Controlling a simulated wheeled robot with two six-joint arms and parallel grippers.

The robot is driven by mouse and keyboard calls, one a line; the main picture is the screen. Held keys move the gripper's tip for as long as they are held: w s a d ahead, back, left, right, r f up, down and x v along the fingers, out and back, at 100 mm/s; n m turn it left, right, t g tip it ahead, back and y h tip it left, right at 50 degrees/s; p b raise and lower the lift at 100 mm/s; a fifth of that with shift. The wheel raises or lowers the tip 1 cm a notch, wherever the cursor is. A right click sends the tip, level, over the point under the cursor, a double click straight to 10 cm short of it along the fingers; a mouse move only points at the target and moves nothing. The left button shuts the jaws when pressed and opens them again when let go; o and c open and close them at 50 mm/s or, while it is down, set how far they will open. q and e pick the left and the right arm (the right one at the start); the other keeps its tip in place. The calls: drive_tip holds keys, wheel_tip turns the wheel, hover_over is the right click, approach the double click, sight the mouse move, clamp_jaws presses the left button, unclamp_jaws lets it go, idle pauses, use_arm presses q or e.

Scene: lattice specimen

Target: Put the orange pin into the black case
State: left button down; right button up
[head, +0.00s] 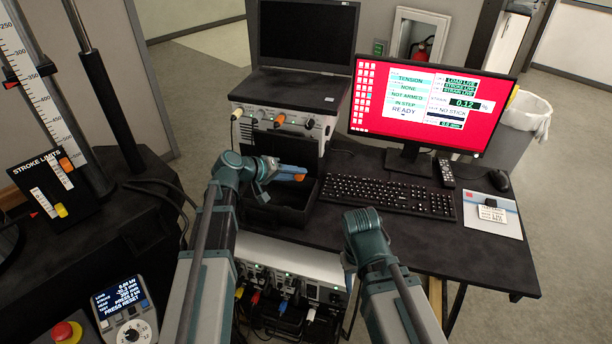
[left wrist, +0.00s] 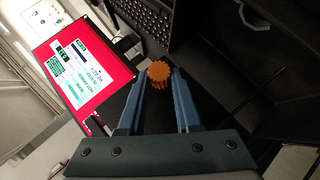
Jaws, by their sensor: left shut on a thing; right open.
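My left gripper (head: 292,171) is shut on the orange pin (head: 299,178), holding it by its ridged head in the air above the open black case. In the left wrist view the round orange pin (left wrist: 159,75) sits between the tips of the blue fingers (left wrist: 158,82). The black case (head: 268,212) stands open on the desk beneath and beside my left gripper, its lid raised at the back. My left arm and gripper hide part of it. My right gripper (head: 352,258) is open and empty at the desk's front edge; its fingers are hard to make out.
A keyboard (head: 390,195) and a red-screened monitor (head: 432,105) stand right of the case. A laptop (head: 303,45) sits on an instrument box behind it. A testing machine with a stroke-limits panel (head: 45,185) is at the left.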

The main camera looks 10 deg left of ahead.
use_arm(q)
drive_tip(key=shift+w+a+r, duration=0.2)
drive_tip(key=shift+w+a, duration=0.3)
drive_tip(key=shift+a, duration=0.05)
use_arm(e)
drive_tip(key=shift+w+a+r, duration=0.15)
drive_tip(key=shift+w+r, duration=0.1)
drive_tip(key=shift+w, duration=0.15)
drive_tip(key=shift+f, duration=0.1)
